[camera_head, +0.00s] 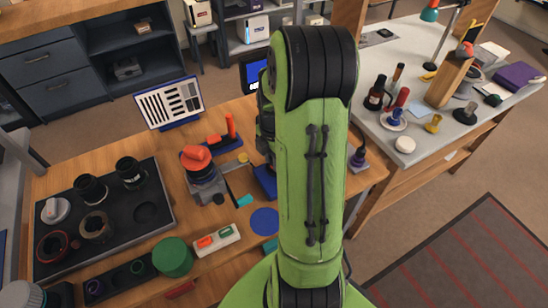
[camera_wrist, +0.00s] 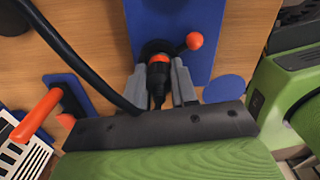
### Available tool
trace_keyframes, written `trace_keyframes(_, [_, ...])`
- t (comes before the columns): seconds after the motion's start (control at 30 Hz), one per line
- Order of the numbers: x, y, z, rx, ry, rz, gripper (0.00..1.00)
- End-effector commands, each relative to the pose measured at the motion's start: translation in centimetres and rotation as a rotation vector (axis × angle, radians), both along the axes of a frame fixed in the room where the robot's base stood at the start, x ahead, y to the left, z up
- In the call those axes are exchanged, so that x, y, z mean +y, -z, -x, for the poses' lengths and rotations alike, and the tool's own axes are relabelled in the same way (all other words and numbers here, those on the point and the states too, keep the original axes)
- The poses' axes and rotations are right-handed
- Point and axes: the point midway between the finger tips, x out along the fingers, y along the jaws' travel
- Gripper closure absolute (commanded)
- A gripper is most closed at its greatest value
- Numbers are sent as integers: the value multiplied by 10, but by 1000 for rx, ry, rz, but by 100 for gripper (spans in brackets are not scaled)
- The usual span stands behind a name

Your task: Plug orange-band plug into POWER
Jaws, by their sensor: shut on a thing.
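My gripper (camera_wrist: 160,82) shows in the wrist view with its two grey fingers shut on a black plug with an orange band (camera_wrist: 158,59). The plug's far end meets a dark round part (camera_wrist: 154,46) on a blue plate (camera_wrist: 178,18); I cannot tell whether it is inserted or only above it. A short lever with an orange-red ball knob (camera_wrist: 194,41) sits just right of the plug. No POWER label is readable. In the head view my green arm hides the gripper and plug; a piece of the blue plate (camera_head: 265,181) shows left of the arm.
A black cable (camera_wrist: 75,55) crosses the wrist view beside the gripper. A blue stand with a red handle (camera_head: 225,130), an orange-topped device (camera_head: 197,160), a blue disc (camera_head: 264,222) and a rocker-switch box (camera_head: 215,240) stand nearby. A black tray (camera_head: 150,184) lies left.

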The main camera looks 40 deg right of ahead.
Motion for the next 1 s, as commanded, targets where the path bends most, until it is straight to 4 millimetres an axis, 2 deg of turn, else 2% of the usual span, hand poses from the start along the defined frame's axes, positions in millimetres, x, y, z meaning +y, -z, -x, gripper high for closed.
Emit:
trace_keyframes(0.03, [0, 2, 0, 2, 0, -1, 100])
trace_keyframes(0.07, [0, 2, 0, 2, 0, -1, 71])
trace_keyframes(0.2, [0, 1, 0, 2, 0, -1, 49])
trace_keyframes(0.27, [0, 1, 0, 1, 0, -1, 42])
trace_keyframes(0.5, [0, 0, 0, 1, 0, 0, 42])
trace_keyframes(0.6, [0, -9, 0, -1, 0, 1, 42])
trace_keyframes(0.67, [0, -21, 0, -3, 0, 2, 42])
trace_keyframes(1.0, [-1, -118, 0, -4, 0, 3, 42])
